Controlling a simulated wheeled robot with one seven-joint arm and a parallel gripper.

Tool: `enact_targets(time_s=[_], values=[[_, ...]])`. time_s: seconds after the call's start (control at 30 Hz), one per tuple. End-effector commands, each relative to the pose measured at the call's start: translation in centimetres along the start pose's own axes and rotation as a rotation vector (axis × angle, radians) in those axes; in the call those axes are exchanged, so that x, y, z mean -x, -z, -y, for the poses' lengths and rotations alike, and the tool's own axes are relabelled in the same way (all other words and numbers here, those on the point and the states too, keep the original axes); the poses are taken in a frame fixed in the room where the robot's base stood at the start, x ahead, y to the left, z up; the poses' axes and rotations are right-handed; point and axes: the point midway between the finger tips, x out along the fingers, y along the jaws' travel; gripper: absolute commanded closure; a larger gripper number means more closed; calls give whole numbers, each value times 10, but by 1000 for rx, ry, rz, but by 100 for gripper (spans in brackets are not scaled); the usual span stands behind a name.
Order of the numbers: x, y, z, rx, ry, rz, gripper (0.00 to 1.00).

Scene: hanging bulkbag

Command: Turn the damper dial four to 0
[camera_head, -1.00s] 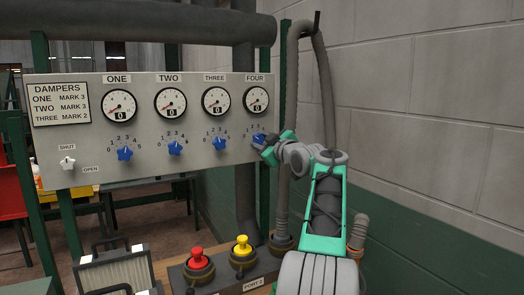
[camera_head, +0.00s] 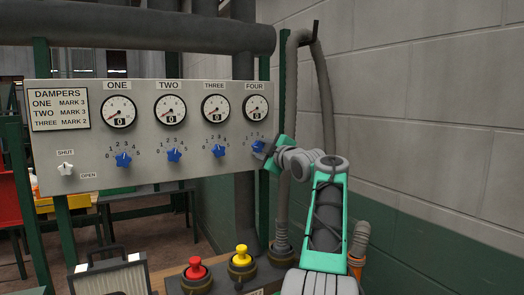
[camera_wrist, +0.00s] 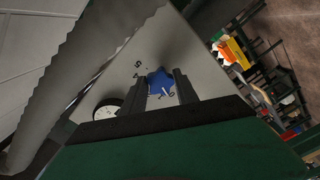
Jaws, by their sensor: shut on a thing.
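The damper dial four (camera_head: 258,146) is a blue star-shaped knob at the right end of the grey panel (camera_head: 105,183), below the gauge marked FOUR (camera_head: 256,108). My gripper (camera_head: 266,150) reaches it from the right and is shut on it. In the wrist view the blue dial (camera_wrist: 159,82) sits between the two dark fingers of my gripper (camera_wrist: 161,88). A white mark shows on the dial there. Part of its number scale is hidden by the fingers. The gauge window of FOUR appears to read 0.
Blue dials one (camera_head: 123,159), two (camera_head: 174,155) and three (camera_head: 218,150) stand left of dial four. A white SHUT/OPEN lever (camera_head: 66,169) is at lower left. A grey hose (camera_head: 326,90) and block wall (camera_head: 430,120) are on the right.

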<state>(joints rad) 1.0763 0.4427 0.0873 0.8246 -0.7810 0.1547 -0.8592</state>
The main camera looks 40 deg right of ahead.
Motion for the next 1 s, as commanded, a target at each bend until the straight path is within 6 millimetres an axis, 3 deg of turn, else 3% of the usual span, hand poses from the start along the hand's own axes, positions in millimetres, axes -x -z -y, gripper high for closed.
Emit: enact_targets(time_s=[0.13, 0.17, 0.4, 0.73, 1.0], values=[[0, 0, 0, 1, 1, 0, 100], [0, 0, 0, 1, 1, 0, 62], [0, 0, 0, 0, 0, 0, 42], [8, -1, 0, 0, -1, 1, 42], [61, -2, 1, 0, -2, 3, 42]])
